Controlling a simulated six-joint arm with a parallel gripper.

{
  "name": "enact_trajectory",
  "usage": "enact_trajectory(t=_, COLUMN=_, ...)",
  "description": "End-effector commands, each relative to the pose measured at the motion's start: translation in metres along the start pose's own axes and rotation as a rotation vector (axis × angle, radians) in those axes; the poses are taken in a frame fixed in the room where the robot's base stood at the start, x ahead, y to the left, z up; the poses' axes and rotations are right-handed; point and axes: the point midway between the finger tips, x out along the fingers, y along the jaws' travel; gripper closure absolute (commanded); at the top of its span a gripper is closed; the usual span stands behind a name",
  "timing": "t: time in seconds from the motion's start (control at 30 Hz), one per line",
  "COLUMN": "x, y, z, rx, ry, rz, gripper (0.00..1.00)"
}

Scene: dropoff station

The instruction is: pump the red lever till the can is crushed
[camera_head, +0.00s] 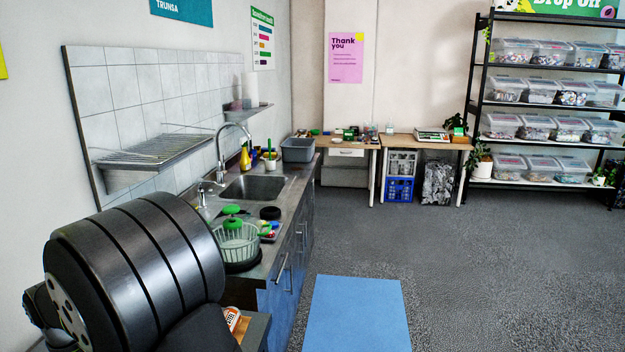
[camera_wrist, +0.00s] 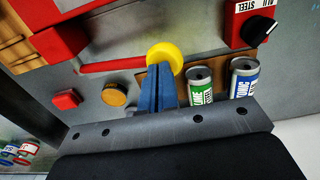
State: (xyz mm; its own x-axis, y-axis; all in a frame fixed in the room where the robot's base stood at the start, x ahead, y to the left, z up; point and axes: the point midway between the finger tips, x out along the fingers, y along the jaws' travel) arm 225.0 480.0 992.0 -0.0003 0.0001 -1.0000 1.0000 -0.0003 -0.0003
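The red lever (camera_wrist: 112,65) runs across the wrist view from a red housing (camera_wrist: 60,38) at upper left and ends in a round yellow knob (camera_wrist: 165,54). My gripper (camera_wrist: 160,70) has blue fingers pressed together, with only a thin line between them. Its tips overlap the knob's lower edge; I cannot tell whether they touch it. The knob is wider than the fingers and is not between them. A green can (camera_wrist: 200,86) and a blue-and-white can (camera_wrist: 243,76) stand side by side right of the fingers. No can shows inside the housing.
In the wrist view, a red box (camera_wrist: 244,22) with a black dial marked STEEL is at upper right. A red button (camera_wrist: 66,99) and a round orange-brown piece (camera_wrist: 114,95) lie left of the fingers. The head view shows a sink (camera_head: 252,188) and open floor.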

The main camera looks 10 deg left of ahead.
Motion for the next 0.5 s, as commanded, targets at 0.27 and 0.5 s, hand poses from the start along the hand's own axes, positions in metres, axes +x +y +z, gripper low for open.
enact_trajectory(t=0.27, x=0.0095, y=-0.0026, z=0.0005, rx=0.0, ry=-0.001, rz=0.001, gripper=1.0)
enact_trajectory(t=0.5, x=0.0118, y=-0.0028, z=0.0007, rx=0.0, ry=-0.002, rz=0.0, gripper=1.0)
